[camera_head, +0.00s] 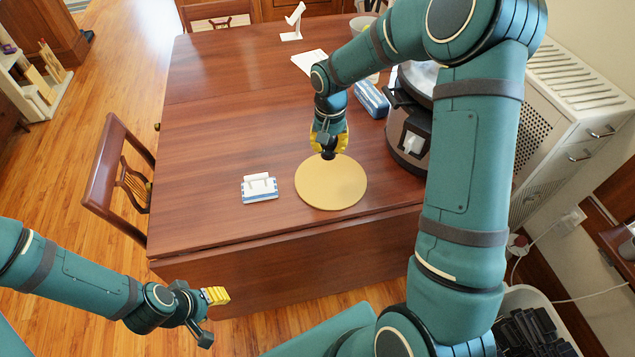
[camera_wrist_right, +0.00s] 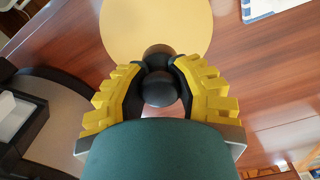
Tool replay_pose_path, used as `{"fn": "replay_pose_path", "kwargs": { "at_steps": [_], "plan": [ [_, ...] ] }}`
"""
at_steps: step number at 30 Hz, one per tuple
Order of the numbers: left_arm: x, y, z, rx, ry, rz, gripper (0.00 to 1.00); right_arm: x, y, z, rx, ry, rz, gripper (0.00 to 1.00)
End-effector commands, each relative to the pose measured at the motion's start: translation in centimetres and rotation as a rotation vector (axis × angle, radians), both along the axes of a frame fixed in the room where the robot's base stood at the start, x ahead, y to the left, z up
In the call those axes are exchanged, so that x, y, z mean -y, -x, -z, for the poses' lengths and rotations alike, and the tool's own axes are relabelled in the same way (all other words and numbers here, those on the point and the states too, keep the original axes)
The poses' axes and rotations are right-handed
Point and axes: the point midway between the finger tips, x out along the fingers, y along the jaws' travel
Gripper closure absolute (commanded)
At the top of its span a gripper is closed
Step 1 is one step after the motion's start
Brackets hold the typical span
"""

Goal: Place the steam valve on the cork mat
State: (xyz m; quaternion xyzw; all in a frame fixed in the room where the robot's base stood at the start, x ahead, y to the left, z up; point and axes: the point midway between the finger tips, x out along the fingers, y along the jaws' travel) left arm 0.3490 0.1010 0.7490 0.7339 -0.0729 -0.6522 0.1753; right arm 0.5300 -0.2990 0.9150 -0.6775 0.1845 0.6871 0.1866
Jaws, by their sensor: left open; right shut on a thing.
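The cork mat (camera_head: 331,187) is a round tan disc lying flat on the wooden table. It also shows at the top of the right wrist view (camera_wrist_right: 130,28). My right gripper (camera_head: 328,145) is shut on a small black rounded thing, which I take as the steam valve (camera_head: 328,155). In the right wrist view the valve (camera_wrist_right: 160,90) sits between the yellow fingers, with the mat beyond it. The valve appears at the mat's far edge in the head view; I cannot tell if it touches. My left gripper (camera_head: 213,313) is open and empty, off the table's front.
A blue-and-white dish with a white block (camera_head: 260,188) lies left of the mat. A large dark round cooker (camera_head: 408,140) stands right of it. A blue box (camera_head: 371,99) and white papers (camera_head: 309,62) are farther back. The table's left part is clear.

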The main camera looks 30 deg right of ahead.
Motion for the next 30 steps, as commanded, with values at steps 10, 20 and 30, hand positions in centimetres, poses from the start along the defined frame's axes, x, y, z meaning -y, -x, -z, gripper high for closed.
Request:
{"fn": "replay_pose_path", "kwargs": {
  "at_steps": [10, 20, 30],
  "plan": [
    [0.1, 0.1, 1.5, -0.003, 0.001, 0.004, 0.53, 2.3, -0.3, 3.0, -0.002, 0.001, 0.092, 1.00],
    [0.0, -0.1, 2.5, 0.003, 0.000, 0.003, 0.53, 2.3, -0.4, 7.7, 0.000, 0.002, 0.090, 1.00],
    [0.0, -0.3, 3.3, 0.007, -0.001, 0.002, 0.53, 2.3, -0.4, 11.2, 0.000, 0.002, 0.090, 1.00]
  ]
}}
